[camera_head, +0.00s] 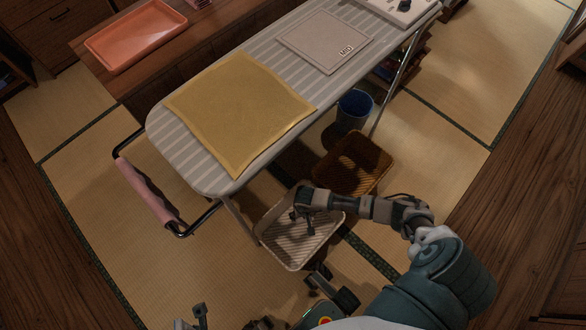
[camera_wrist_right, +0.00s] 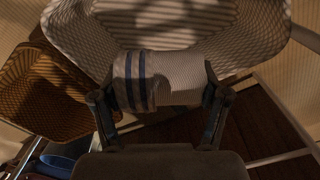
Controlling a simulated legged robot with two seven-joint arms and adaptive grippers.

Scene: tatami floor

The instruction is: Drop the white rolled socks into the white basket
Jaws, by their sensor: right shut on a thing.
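The white rolled socks (camera_wrist_right: 180,80) with dark blue stripes are held between the two fingers of my right gripper (camera_wrist_right: 160,108) in the right wrist view. In the head view my right gripper (camera_head: 299,210) is over the white basket (camera_head: 272,254), which stands on the tatami beside the ironing board. The basket also shows behind the socks in the right wrist view (camera_wrist_right: 262,32). I cannot make out the socks in the head view. Dark parts of mine show at the bottom edge there; the left gripper's fingers are not clear among them.
A brown basket (camera_head: 371,151) stands close behind the white one, with a blue bin (camera_head: 354,106) beyond it. The ironing board (camera_head: 215,181) carries a yellow cloth (camera_head: 241,107) and a grey folded item (camera_head: 325,40). An orange tray (camera_head: 136,37) sits on a wooden surface behind.

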